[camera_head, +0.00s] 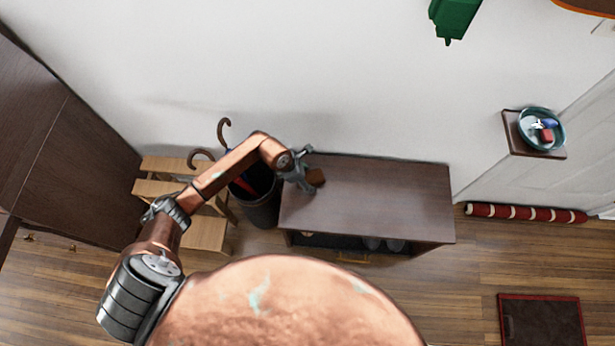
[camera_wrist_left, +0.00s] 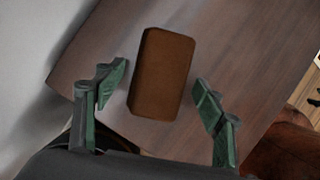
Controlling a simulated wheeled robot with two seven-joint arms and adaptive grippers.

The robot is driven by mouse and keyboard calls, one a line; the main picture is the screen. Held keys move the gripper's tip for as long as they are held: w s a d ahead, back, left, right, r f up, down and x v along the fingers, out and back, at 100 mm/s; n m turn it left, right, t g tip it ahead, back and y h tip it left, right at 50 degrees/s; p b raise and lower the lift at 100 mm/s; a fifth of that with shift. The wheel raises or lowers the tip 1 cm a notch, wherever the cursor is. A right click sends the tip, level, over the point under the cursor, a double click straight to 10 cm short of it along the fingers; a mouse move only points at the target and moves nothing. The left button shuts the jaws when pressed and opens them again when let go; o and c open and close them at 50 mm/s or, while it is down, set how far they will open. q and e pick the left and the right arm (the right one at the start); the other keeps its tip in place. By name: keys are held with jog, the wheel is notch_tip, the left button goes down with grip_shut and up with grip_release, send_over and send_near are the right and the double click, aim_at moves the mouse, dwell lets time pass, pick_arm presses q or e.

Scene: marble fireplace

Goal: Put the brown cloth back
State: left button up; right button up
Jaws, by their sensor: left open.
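The brown cloth (camera_wrist_left: 161,74) is a folded, block-like piece lying on the dark wooden bench top (camera_wrist_left: 238,52). In the head view the cloth (camera_head: 316,177) shows small near the left end of the bench (camera_head: 390,190). My left gripper (camera_head: 303,174) is at the cloth's left side in that view. In the left wrist view its two fingers (camera_wrist_left: 158,108) are spread apart, with the near part of the cloth between them and a gap on each side. I cannot tell the gripper's height above the bench. My right gripper is not in view.
An umbrella stand (camera_head: 262,208) is left of the bench, by a light wooden step rack (camera_head: 205,235). Shoes (camera_head: 385,244) sit under the bench. A wall shelf holds a teal bowl (camera_head: 557,117). A red roll (camera_head: 525,213) lies right. Most of the bench top is clear.

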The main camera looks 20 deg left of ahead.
pick_arm(q)
jog(key=shift+r, duration=0.2)
jog(key=p+v, duration=0.4)
jog(key=v, duration=0.7)
jog(key=shift+a+r, duration=0.2)
jog(key=shift+r, duration=0.1)
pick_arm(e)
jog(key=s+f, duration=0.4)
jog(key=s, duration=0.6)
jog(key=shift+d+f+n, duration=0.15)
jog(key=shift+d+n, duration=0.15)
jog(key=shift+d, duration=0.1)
pick_arm(q)
jog(key=shift+s+d, duration=0.1)
jog(key=shift+s, duration=0.05)
